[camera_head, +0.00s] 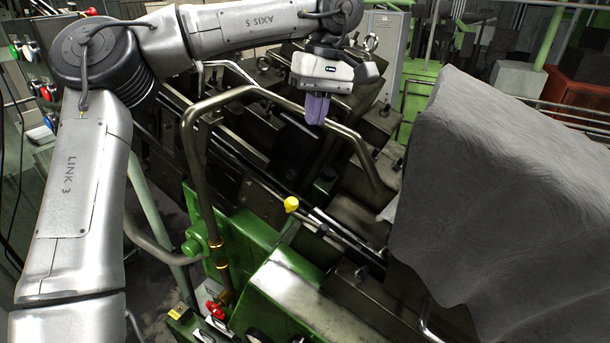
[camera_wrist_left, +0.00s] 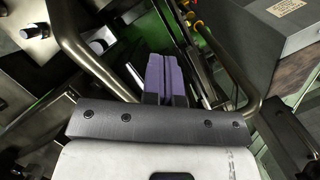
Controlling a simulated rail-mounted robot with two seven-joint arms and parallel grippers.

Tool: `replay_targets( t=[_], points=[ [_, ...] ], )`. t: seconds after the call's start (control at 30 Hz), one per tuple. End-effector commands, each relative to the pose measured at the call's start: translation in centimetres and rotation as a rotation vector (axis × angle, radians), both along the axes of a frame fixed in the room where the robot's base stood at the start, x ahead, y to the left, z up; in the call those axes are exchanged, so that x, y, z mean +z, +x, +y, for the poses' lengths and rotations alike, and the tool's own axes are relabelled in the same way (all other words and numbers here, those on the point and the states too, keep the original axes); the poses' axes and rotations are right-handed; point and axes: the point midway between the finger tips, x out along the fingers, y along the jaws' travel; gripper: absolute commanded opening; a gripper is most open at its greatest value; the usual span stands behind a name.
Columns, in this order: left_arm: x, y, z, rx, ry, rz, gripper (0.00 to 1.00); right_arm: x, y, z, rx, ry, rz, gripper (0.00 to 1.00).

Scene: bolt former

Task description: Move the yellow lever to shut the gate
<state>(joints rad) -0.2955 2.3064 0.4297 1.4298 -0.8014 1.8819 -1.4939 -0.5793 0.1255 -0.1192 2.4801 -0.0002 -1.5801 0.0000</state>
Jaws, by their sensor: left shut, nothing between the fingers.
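The yellow lever shows as a yellow knob (camera_head: 291,204) on the green and dark machine, near the middle of the head view. In the left wrist view, a small yellow spot (camera_wrist_left: 198,24) shows near the top; I cannot tell whether it is the same knob. My left gripper (camera_head: 317,110) has its purple fingers shut together with nothing between them. It hangs above and beyond the knob, clearly apart from it. The fingers also show in the left wrist view (camera_wrist_left: 160,65). I cannot tell for sure which part is the gate. My right gripper is out of view.
A bent metal tube (camera_head: 245,93) arches over the machine, close to my left gripper. A grey draped cover (camera_head: 500,190) fills the right side. A red knob (camera_head: 215,310) sits at the machine's lower front. Several control buttons (camera_head: 47,92) are at the left.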

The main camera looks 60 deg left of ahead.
Motion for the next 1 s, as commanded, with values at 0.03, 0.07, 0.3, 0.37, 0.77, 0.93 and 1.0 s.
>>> replay_targets(
  t=[0.03, 0.07, 0.3, 0.37, 0.77, 0.93, 1.0],
  points=[
    [-0.2, 0.0, 0.0, -0.001, 0.005, 0.009, 0.0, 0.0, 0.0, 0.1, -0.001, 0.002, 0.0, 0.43],
    [-0.3, -0.1, 0.1, -0.002, 0.007, 0.013, 0.0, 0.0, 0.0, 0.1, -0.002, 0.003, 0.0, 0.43],
    [-0.3, -0.1, 0.1, -0.001, 0.008, 0.013, 0.0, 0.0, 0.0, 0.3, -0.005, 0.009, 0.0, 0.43],
    [-0.3, -0.1, 0.1, -0.001, 0.008, 0.013, 0.0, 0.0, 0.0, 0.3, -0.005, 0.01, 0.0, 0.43],
    [-4.7, -1.1, -0.1, -0.004, 0.004, 0.014, 0.0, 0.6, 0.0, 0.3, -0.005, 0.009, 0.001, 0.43],
    [-7.9, -1.8, -0.3, -0.004, 0.003, 0.014, 0.0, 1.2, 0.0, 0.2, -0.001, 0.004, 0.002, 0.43],
    [-9.1, -2.1, -0.3, -0.003, 0.004, 0.014, 0.0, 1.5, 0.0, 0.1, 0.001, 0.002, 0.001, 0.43]
  ],
)
